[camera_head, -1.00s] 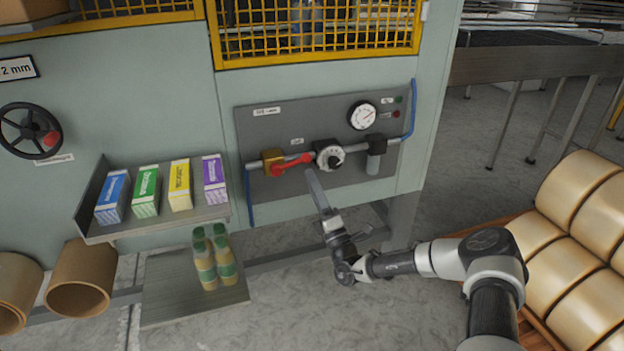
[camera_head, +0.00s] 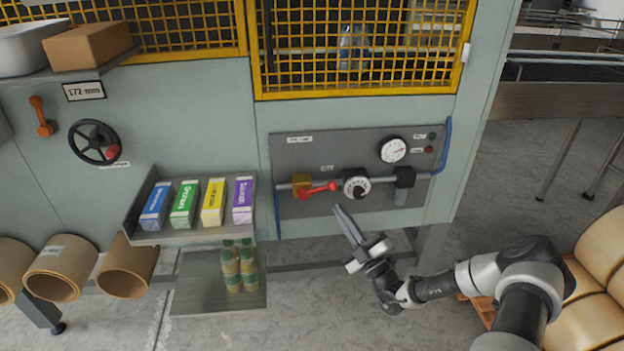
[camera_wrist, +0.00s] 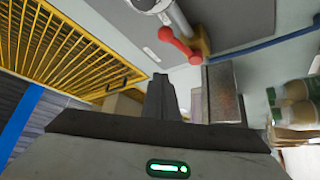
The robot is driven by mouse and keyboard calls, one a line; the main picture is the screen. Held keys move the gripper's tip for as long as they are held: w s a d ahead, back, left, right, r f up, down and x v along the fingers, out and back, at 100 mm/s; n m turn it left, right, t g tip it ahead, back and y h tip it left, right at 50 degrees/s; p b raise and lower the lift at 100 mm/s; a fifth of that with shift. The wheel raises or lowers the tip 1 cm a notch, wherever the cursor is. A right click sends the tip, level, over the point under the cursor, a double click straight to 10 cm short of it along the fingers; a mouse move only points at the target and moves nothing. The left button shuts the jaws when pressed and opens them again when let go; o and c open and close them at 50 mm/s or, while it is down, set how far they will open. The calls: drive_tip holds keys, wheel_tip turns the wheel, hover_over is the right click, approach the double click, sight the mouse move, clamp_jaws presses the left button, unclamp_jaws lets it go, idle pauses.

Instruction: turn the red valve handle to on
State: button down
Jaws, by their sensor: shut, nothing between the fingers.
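The red valve handle (camera_head: 318,190) sits on a brass valve body (camera_head: 301,182) on the grey panel (camera_head: 290,150). The handle points right, nearly along the horizontal pipe and tilted slightly up at its free end. My gripper (camera_head: 338,209) is shut and empty, below and a little right of the handle, apart from it. In the wrist view, the red handle (camera_wrist: 178,46) shows beyond and above my shut fingers (camera_wrist: 160,78), with a clear gap between them.
Right of the handle are a round dial (camera_head: 356,186), a pressure gauge (camera_head: 393,150) and a filter (camera_head: 404,182). A shelf with several small boxes (camera_head: 212,201) juts out to the left. Bottles (camera_head: 239,268) stand on a lower plate. Large tan rolls (camera_head: 596,300) lie at right.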

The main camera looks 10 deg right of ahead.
sight(327, 188)
drive_tip(key=x, duration=1)
drive_tip(key=shift+w+d+f+b, duration=0.2)
drive_tip(key=shift+d+f, duration=0.45)
drive_tip(key=shift+d, duration=0.05)
drive_tip(key=shift+w+d+f+b, duration=0.2)
drive_tip(key=shift+d+f, duration=0.45)
drive_tip(key=m+b, duration=0.1)
drive_tip(key=f+m+t+b, duration=0.1)
drive_tip(key=f+b, duration=0.1)
drive_tip(key=b, duration=0.1)
drive_tip(key=shift+d+f+m+h, duration=0.25)
drive_tip(key=shift+m+h, duration=0.05)
drive_tip(key=shift+m, duration=0.1)
drive_tip(key=shift+r, duration=0.2)
